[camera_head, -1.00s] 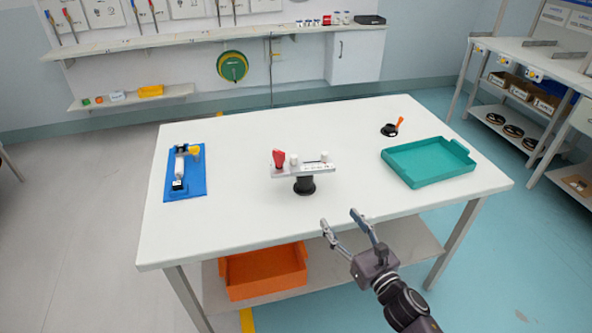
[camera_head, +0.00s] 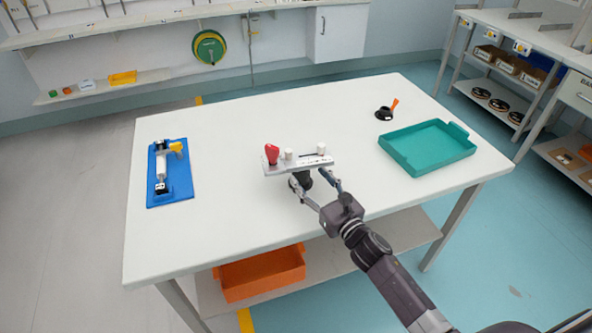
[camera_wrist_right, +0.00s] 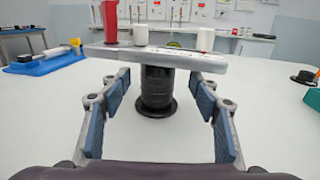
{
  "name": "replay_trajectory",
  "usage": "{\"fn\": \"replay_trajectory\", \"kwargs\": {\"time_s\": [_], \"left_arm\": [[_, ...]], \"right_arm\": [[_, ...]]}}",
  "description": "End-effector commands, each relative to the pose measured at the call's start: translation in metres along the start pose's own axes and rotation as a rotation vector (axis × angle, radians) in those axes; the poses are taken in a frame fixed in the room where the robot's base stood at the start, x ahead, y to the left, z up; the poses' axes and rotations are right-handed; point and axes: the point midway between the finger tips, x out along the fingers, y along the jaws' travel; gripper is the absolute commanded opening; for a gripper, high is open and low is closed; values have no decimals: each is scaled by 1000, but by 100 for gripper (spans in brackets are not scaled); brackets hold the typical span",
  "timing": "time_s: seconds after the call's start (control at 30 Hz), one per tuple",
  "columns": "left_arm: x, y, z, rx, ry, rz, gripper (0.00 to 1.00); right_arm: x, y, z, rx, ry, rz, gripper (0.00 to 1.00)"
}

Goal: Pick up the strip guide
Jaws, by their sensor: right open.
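The strip guide (camera_head: 312,163) looks like a light grey bar with a red knob and white rollers, on a black round post with a wide foot. It stands upright near the middle of the white table (camera_head: 230,205). My right gripper (camera_head: 309,181) is open at its front side, low under the bar. In the right wrist view, the black post of the strip guide (camera_wrist_right: 157,88) is centred between the blue-padded fingers of my right gripper (camera_wrist_right: 159,90), with gaps on both sides. The bar crosses above the fingertips. My left gripper is not in view.
A blue board (camera_head: 182,189) with a white cylinder and yellow part lies at the left. A teal tray (camera_head: 425,168) is at the right, with a black item with an orange handle (camera_head: 386,112) behind it. An orange bin (camera_head: 262,275) sits below. The table's front is clear.

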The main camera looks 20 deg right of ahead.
Motion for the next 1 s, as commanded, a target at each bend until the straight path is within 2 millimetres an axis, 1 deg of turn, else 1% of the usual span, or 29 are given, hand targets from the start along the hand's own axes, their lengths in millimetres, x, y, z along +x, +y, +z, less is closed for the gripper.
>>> {"fn": "replay_trajectory", "kwargs": {"time_s": [0.17, 0.3, 0.4, 0.5, 0.6, 0.8, 0.87, 1.0], "left_arm": [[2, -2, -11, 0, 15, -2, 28], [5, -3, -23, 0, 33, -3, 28], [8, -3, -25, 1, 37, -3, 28], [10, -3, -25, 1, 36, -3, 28], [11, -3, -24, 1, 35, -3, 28], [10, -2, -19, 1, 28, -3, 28], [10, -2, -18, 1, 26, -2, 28], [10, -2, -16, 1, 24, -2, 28]], "right_arm": [[11, 0, 0, 0, 0, -1, 57], [30, 3, 1, 0, -1, 0, 57], [43, 3, 0, -1, -1, -1, 57], [52, 3, 0, 1, 0, 0, 57], [56, 3, 0, 0, 1, -1, 57], [56, 3, 1, 0, 1, -1, 57], [56, 3, 1, 0, 1, -1, 51], [56, 3, 1, 1, 1, -1, 36]]}}
